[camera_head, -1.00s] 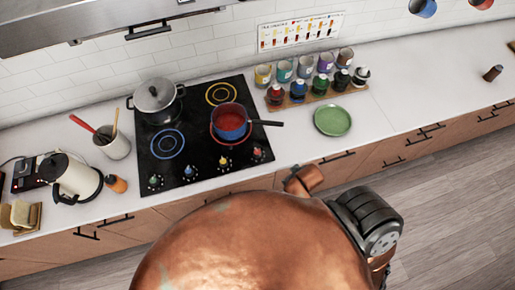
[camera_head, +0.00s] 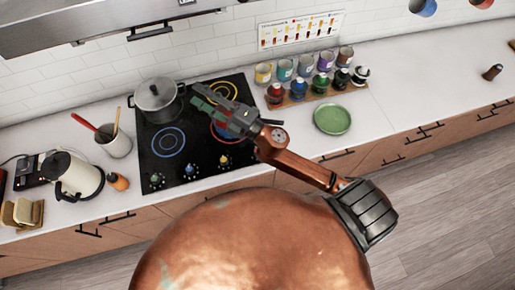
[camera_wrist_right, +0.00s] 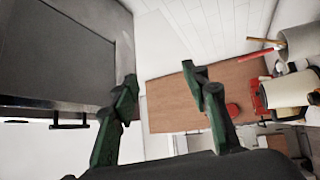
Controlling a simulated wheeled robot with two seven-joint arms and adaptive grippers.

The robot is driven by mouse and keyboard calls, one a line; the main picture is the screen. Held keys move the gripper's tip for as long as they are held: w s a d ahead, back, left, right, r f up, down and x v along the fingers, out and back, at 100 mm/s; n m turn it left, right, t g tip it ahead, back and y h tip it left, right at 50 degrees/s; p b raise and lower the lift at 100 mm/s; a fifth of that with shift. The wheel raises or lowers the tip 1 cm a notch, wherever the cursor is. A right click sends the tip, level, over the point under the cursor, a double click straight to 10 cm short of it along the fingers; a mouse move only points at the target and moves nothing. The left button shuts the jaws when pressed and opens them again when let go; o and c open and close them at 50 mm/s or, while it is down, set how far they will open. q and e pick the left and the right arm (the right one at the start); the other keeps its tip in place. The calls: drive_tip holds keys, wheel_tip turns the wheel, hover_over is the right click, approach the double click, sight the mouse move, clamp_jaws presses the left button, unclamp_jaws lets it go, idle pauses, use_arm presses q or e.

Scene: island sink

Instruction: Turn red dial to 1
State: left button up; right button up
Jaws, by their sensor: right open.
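The black stove (camera_head: 152,142) has a row of small coloured dials along its front edge. A green dial (camera_head: 156,178), a blue dial (camera_head: 189,168) and a yellow dial (camera_head: 223,160) show in the head view. The red dial at the right end is hidden behind my right arm. My right gripper (camera_head: 203,97) is open and empty above the back of the stove, pointing to the left. Its two green-and-dark fingers (camera_wrist_right: 162,85) stand apart with nothing between them in the right wrist view. My left gripper is not in view.
A grey pot (camera_head: 157,97) stands at the stove's back left. A green plate (camera_head: 332,119) lies to the right. A kettle (camera_head: 76,178) stands left; the right counter is mostly clear.

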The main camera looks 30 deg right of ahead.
drive_tip(key=s+a+f+n+g+y, duration=0.3)
drive_tip(key=s+a+n+g+y, duration=0.35)
drive_tip(key=a+n+g, duration=0.5)
drive_tip(key=s+f+n+g+h, duration=0.5)
drive_tip(key=f+n, duration=0.4)
drive_tip(key=f, duration=0.3)
drive_tip(key=w+d+f+n+h, duration=0.1)
drive_tip(key=d+f+h, duration=0.3)
drive_tip(key=d, duration=0.4)
drive_tip(key=w+d+f+n+h, duration=0.1)
drive_tip(key=d+f+h, duration=0.3)
drive_tip(key=d, duration=0.5)
drive_tip(key=w+d+f+n+g+h, duration=0.1)
drive_tip(key=d+f+h, duration=0.3)
drive_tip(key=d, duration=0.4)
drive_tip(key=shift+w+d+f+h, duration=0.15)
drive_tip(key=shift+d+f+h, duration=0.2)
drive_tip(key=shift+f, duration=0.2)
drive_tip(key=shift+d+f, duration=0.2)
drive_tip(key=shift+d, duration=0.1)
wheel_tip(320, 180, down, 7)
drive_tip(key=shift+w+f+p, duration=0.1)
drive_tip(key=shift+f+p, duration=0.05)
drive_tip(key=shift+p, duration=0.85)
